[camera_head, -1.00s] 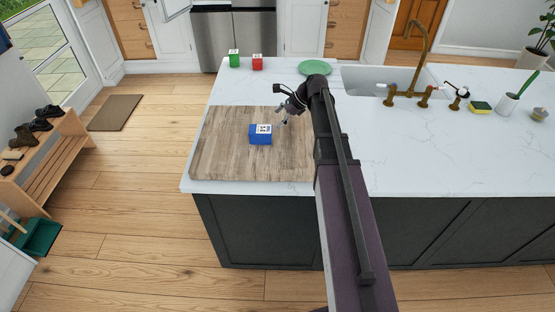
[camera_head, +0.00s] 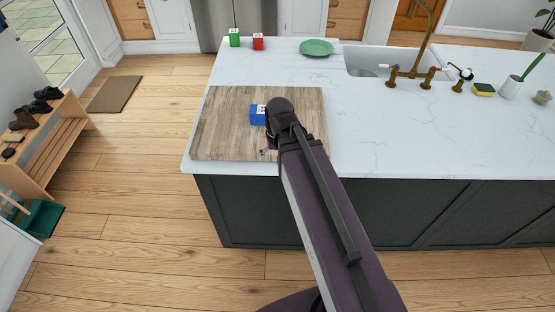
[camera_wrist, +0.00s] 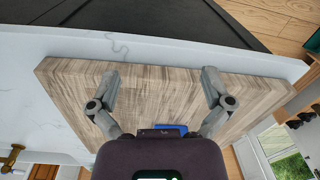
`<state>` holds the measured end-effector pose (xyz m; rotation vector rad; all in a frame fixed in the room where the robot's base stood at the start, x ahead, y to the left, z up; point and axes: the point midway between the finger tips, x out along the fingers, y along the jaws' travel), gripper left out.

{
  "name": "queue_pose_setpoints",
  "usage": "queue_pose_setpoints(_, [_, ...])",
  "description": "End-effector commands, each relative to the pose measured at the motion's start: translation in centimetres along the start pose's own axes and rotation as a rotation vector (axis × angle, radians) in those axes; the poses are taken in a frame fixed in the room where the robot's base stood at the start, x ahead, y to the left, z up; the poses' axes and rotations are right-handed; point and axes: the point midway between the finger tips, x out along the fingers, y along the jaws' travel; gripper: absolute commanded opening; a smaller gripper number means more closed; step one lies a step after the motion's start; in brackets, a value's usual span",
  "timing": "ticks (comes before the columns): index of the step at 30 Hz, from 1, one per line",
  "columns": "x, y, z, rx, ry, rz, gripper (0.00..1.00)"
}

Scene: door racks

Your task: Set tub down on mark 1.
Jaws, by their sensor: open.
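A blue box-like tub (camera_head: 257,115) with a white label on top stands on the wooden board (camera_head: 215,125), partly hidden behind my arm. It also shows in the wrist view (camera_wrist: 172,129) as a blue strip just beyond the gripper body. My gripper (camera_wrist: 160,74) is open and empty, its two fingers spread over bare board. In the head view only a small part of the gripper shows below the tub, near the board's front edge. I cannot make out a numbered mark in either view.
The sink (camera_head: 370,60) and brass taps (camera_head: 410,75) are to the right. The white counter (camera_head: 400,125) is clear right of my arm.

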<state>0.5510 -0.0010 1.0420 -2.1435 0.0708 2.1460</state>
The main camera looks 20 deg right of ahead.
Motion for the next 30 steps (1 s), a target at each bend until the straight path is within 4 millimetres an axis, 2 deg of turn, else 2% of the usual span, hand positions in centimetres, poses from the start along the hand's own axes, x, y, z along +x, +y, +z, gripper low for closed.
queue_pose_setpoints(1, [0.01,0.04,0.79,-0.039,0.001,0.017,1.00])
queue_pose_setpoints(5, [0.02,0.13,1.33,-0.101,0.001,0.043,1.00])
queue_pose_setpoints(26, [0.76,0.16,1.29,-0.109,0.001,0.045,1.00])
queue_pose_setpoints(28, [0.76,0.16,1.29,-0.109,0.001,0.045,0.85])
queue_pose_setpoints(30, [0.76,0.16,1.29,-0.109,0.001,0.045,0.64])
